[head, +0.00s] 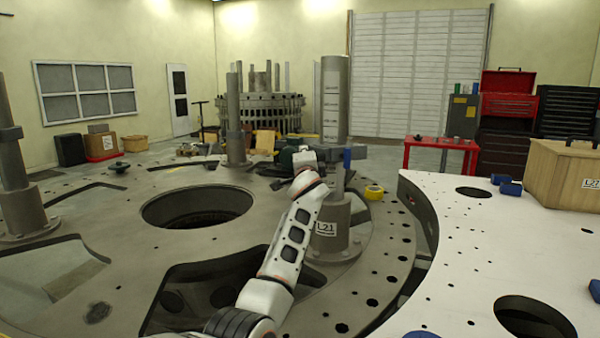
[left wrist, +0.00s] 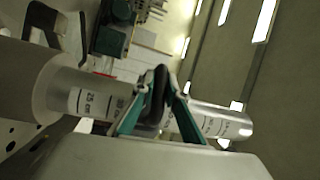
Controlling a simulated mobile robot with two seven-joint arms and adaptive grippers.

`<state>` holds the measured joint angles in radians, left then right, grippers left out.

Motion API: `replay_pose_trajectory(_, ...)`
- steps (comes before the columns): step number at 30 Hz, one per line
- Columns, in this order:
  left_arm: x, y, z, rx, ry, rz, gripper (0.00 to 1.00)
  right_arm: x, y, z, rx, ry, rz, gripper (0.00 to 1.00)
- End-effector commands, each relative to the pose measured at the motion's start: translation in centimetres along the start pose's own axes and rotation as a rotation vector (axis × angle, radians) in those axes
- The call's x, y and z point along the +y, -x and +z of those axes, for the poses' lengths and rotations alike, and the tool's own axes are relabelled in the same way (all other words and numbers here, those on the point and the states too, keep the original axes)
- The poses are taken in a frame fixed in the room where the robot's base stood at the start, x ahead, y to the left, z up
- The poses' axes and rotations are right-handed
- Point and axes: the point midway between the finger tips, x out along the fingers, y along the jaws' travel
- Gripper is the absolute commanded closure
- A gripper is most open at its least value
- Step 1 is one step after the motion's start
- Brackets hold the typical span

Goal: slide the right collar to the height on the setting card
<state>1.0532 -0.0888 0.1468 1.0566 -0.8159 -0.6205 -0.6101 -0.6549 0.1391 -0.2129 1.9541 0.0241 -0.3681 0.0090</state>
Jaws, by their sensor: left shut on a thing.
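The right post (head: 340,182) stands upright on a wide round base (head: 330,232) labelled L21. My left arm reaches up from the bottom middle, and its gripper (head: 325,153) is at the upper part of this post. In the left wrist view the post is a silver rod (left wrist: 215,122) with printed scale marks, running left to right. A dark collar (left wrist: 155,98) sits around it, and my left gripper's green-sided fingers (left wrist: 160,92) are shut on it. The figure at the collar's edge is hidden. I cannot make out a setting card. My right gripper is out of view.
Other posts stand at the far left (head: 15,175) and back middle (head: 235,125) of the grey plate (head: 120,215), which has large openings. A white plate (head: 480,240) carries a wooden box (head: 565,175).

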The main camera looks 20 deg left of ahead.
Motion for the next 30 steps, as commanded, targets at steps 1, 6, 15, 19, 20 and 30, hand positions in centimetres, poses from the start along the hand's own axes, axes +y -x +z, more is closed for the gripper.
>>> replay_pose_trajectory(1,-2.2,-0.3,-0.3,0.001,0.001,-0.015,1.0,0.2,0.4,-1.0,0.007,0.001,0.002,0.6)
replay_pose_trajectory(6,-4.6,-0.7,-0.7,0.001,0.002,-0.016,1.0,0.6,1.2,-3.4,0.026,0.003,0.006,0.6)
replay_pose_trajectory(15,-6.3,-0.9,-0.9,0.001,0.003,-0.013,1.0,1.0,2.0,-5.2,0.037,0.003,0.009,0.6)
replay_pose_trajectory(19,-6.3,-0.9,-1.0,0.001,0.003,-0.012,1.0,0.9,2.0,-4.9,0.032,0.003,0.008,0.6)
replay_pose_trajectory(20,-6.3,-0.9,-0.9,0.001,0.003,-0.012,1.0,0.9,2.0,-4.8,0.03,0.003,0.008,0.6)
replay_pose_trajectory(30,-6.2,-0.9,-0.9,0.001,0.002,-0.011,0.7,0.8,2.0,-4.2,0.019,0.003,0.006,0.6)
